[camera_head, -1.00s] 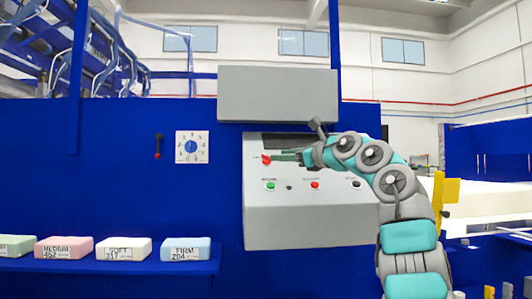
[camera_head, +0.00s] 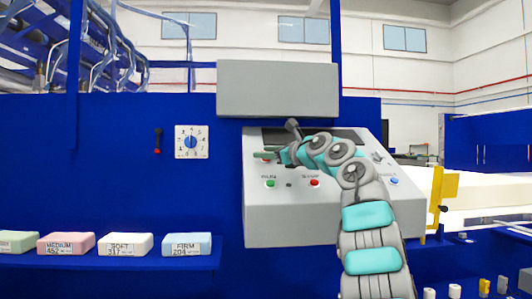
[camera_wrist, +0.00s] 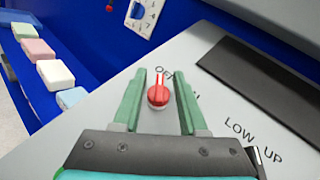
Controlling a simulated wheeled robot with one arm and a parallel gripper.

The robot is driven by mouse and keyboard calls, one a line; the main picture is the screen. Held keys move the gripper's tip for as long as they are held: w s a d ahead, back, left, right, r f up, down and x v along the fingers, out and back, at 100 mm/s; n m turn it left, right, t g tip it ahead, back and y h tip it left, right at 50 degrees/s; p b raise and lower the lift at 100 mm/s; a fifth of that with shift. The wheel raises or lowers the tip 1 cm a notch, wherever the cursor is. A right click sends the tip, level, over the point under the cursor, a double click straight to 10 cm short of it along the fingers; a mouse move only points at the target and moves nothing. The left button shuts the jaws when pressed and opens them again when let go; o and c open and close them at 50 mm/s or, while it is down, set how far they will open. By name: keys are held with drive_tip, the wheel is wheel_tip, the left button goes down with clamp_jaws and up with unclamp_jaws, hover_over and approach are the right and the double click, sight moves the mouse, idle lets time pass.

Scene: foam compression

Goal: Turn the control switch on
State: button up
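The control switch is a round red knob (camera_wrist: 158,95) with a white pointer line, set in the sloped face of a light grey control panel (camera_head: 290,215). In the wrist view, the knob sits between the two green fingers of my gripper (camera_wrist: 161,76). The fingers are apart, one on each side, with visible gaps to the knob. Lettering behind the knob is partly covered by a finger, and the reading of its position is unclear. In the head view, my gripper (camera_head: 266,155) is at the panel's upper left and covers most of the knob.
A green button (camera_head: 270,183), a red button (camera_head: 314,183) and a blue button (camera_head: 394,181) are lower on the panel. A grey box (camera_head: 278,89) hangs above it. A dial plate (camera_head: 192,142) is on the blue wall. Foam blocks (camera_head: 125,244) lie on a shelf at left.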

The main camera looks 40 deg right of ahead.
clamp_jaws()
idle(0.3)
